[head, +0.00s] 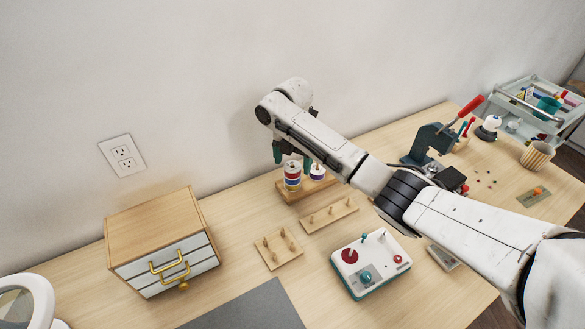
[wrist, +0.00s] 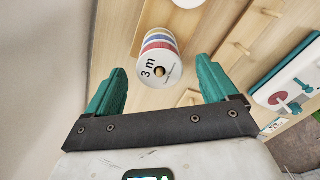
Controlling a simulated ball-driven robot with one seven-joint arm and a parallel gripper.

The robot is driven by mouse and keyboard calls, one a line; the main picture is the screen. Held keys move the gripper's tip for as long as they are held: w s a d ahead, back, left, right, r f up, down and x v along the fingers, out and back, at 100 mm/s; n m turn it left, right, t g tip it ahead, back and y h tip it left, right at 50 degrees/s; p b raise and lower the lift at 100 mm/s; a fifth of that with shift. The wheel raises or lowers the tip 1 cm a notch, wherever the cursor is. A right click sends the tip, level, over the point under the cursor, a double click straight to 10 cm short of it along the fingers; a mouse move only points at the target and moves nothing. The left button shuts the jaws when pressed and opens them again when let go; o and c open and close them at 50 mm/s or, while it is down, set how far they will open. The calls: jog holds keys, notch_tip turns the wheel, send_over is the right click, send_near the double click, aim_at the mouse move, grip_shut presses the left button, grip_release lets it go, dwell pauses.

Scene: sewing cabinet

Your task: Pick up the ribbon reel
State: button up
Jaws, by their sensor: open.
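The ribbon reel (head: 292,176) has a white label face and red and blue bands. It stands on a wooden stand (head: 290,194) by the wall. In the wrist view the reel (wrist: 157,45) shows its "3 m" face and a central peg end. My gripper (wrist: 161,68) is open, with a teal finger on each side of the view and the reel ahead between them. No contact between fingers and reel is visible. In the head view my arm partly hides the gripper, just above the stand.
A second reel (head: 317,171) stands close on the right, partly behind my arm. Peg boards (head: 328,215) and a control box (head: 369,262) lie in front. A drawer cabinet (head: 155,225) is at left. A dark press (head: 427,145) stands at right.

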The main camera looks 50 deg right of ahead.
jog(key=shift+f, duration=0.95)
jog(key=c, duration=1.1)
jog(key=shift+a+r, duration=0.1)
jog(key=shift+r, duration=0.05)
jog(key=shift+c, duration=0.2)
